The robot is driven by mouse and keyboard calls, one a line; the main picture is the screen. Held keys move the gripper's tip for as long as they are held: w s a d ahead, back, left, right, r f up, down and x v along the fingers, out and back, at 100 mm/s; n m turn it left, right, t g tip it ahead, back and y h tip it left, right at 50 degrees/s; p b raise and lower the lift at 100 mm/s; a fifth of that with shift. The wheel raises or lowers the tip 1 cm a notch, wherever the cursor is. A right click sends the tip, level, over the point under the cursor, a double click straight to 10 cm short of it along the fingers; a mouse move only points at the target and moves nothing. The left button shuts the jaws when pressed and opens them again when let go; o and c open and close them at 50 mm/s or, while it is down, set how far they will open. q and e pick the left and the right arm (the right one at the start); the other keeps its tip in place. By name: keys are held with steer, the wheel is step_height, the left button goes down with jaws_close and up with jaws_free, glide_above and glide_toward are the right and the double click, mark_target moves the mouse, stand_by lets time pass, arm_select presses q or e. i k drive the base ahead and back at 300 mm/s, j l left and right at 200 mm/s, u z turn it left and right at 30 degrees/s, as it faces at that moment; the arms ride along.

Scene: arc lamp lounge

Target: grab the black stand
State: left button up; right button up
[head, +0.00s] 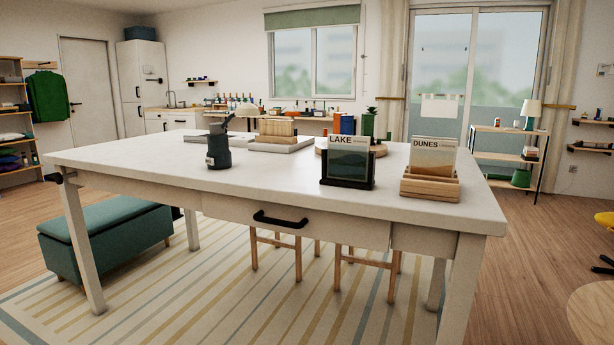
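The black stand (348,184) is on the white table (270,186), near its front edge and right of the middle. It stands upright and holds a card labelled LAKE (348,143) with a dark green picture. A wooden stand (430,188) holding a card labelled DUNES (433,155) is to its right, with a gap between them. Neither of my grippers shows in the head view.
A dark device (218,152) with a lever stands on the table's left half. A wooden block on a pale tray (282,145) and a round wooden board (322,149) are behind. The tabletop left of the black stand is clear. A drawer handle (280,219) juts out below.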

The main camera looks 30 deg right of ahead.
mark_target(348, 168)
steer(key=j+z, duration=0.1)
steer(key=z, duration=0.8)
steer(key=j+z, duration=0.7)
steer(key=k+j+z, duration=0.1)
steer(key=j+z, duration=0.25)
steer(key=l, duration=0.1)
